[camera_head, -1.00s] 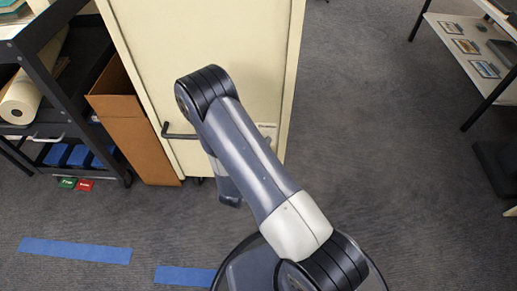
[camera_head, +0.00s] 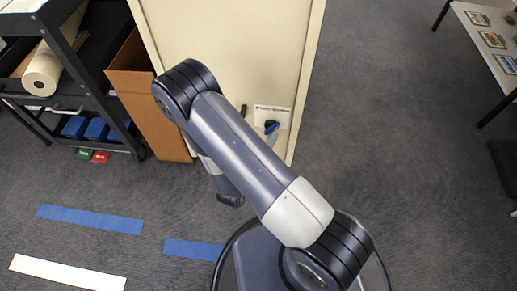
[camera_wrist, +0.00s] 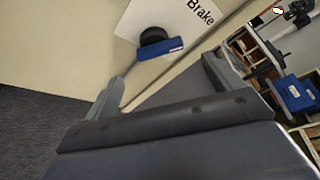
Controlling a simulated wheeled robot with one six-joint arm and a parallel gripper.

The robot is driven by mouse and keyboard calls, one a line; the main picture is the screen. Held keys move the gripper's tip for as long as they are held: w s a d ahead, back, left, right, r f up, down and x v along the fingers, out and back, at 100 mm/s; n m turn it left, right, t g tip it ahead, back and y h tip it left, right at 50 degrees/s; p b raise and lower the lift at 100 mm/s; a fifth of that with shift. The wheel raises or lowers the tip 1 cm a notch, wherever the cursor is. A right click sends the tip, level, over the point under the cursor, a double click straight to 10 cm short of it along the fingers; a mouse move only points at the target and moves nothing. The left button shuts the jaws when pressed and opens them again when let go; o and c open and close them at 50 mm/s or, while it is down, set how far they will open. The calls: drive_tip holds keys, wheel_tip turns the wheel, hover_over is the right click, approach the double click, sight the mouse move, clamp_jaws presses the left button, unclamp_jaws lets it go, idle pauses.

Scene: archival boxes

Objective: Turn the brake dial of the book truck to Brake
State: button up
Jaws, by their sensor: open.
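A cream panel (camera_head: 222,45) of a tall unit, which I take to be the book truck, stands ahead. It carries a white plate (camera_head: 272,116) near its lower right edge, with a dark and blue dial (camera_head: 271,127) on it. In the wrist view, the plate (camera_wrist: 178,18) reads "Brake", and the dial (camera_wrist: 160,45) is a black knob with a blue bar. My gripper (camera_wrist: 165,71) is open, its two fingers apart, with the dial just beyond the gap between them. I cannot tell whether either finger touches it. In the head view, my arm hides most of the gripper.
A black shelf cart (camera_head: 112,70) with a paper roll and blue boxes stands left, with green and red tags low on it. A brown cardboard box (camera_head: 158,115) sits between cart and panel. A table (camera_head: 490,60) stands right. Carpet between is clear.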

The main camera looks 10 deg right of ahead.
sight(272, 131)
drive_tip(key=shift+v, duration=1.8)
drive_tip(key=shift+w, duration=0.1)
drive_tip(key=b+x, duration=0.2)
drive_tip(key=x, duration=0.8)
drive_tip(key=shift+w+d, duration=0.25)
